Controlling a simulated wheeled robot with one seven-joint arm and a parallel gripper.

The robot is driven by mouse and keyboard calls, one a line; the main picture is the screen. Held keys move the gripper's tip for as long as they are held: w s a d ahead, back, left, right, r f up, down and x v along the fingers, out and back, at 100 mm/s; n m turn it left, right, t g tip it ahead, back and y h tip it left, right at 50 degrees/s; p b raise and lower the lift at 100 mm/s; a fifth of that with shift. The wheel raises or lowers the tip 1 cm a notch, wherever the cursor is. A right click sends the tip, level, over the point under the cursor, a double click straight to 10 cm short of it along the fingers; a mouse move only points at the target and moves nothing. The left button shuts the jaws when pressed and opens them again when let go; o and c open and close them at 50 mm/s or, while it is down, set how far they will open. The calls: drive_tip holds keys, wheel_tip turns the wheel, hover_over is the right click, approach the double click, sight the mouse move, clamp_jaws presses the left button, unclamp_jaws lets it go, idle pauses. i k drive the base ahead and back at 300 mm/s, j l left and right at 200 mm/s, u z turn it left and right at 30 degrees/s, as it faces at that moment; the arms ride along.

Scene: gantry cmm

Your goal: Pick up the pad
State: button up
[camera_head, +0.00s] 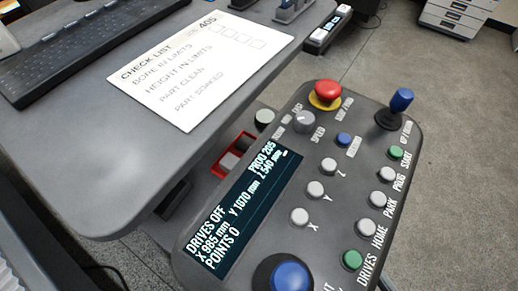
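A white sheet or pad headed "CHECK LIST" (190,95) lies flat on the grey desk, with lines of text and a row of empty boxes. I cannot tell whether it is a single sheet or a thicker pad. It is the only thing in view that looks like a paper pad. Nothing covers it. My gripper is not in view.
A control console (400,225) with buttons, a red stop knob (326,93), a joystick (400,101) and a lit display (243,215) stands in front. A keyboard (85,48) lies on the desk (75,150) at the upper left. Open floor (455,110) is at right.

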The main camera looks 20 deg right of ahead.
sight(244, 144)
drive_tip(key=k+l, duration=0.1)
drive_tip(key=l, duration=0.35)
drive_tip(key=l+u, duration=0.15)
drive_tip(key=l, duration=0.35)
drive_tip(key=k+l, duration=0.2)
drive_tip(key=l, duration=0.25)
drive_tip(key=i+l+u, duration=0.1)
drive_tip(key=l, duration=0.3)
drive_tip(key=i+l, duration=0.15)
drive_tip(key=l, duration=0.25)
drive_tip(key=i+l+u, duration=0.15)
drive_tip(key=l, duration=0.65)
drive_tip(key=i+l+u, duration=0.15)
drive_tip(key=i, duration=0.25)
drive_tip(key=i+l+u, duration=0.1)
drive_tip(key=i+l, duration=0.15)
drive_tip(key=i, duration=0.15)
drive_tip(key=i+j, duration=0.15)
drive_tip(key=i, duration=0.3)
drive_tip(key=i+j, duration=0.15)
drive_tip(key=i, duration=0.3)
drive_tip(key=k+u, duration=0.05)
